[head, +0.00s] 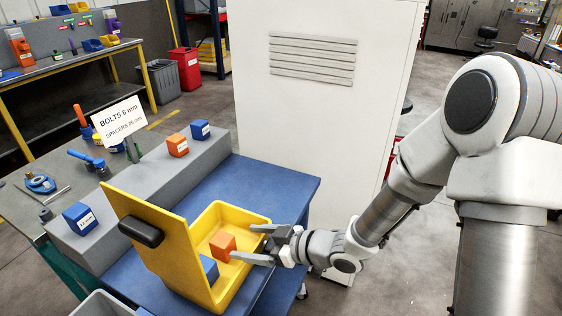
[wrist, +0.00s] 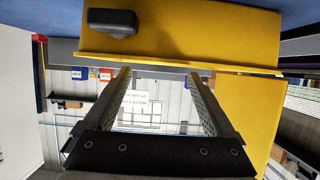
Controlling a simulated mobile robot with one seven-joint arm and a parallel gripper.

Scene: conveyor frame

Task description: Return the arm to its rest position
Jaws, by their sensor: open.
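My arm reaches in from the right in the head view, with my gripper (head: 262,245) at the right rim of a yellow bin (head: 236,208). The fingers are apart and nothing shows between them. In the wrist view my gripper (wrist: 155,75) also has its two fingers spread and empty, with a yellow panel beyond them. An orange block (head: 222,244) and a blue block (head: 208,268) lie inside the bin. A yellow panel (head: 165,240) with a black handle (head: 141,231) stands upright along the bin's left side.
The bin stands on a blue table (head: 270,182). A grey ledge beside it holds an orange block (head: 177,145) and blue blocks (head: 200,130) (head: 79,218), near a sign (head: 119,119). A tall white cabinet (head: 315,110) stands behind. Open floor shows at the right.

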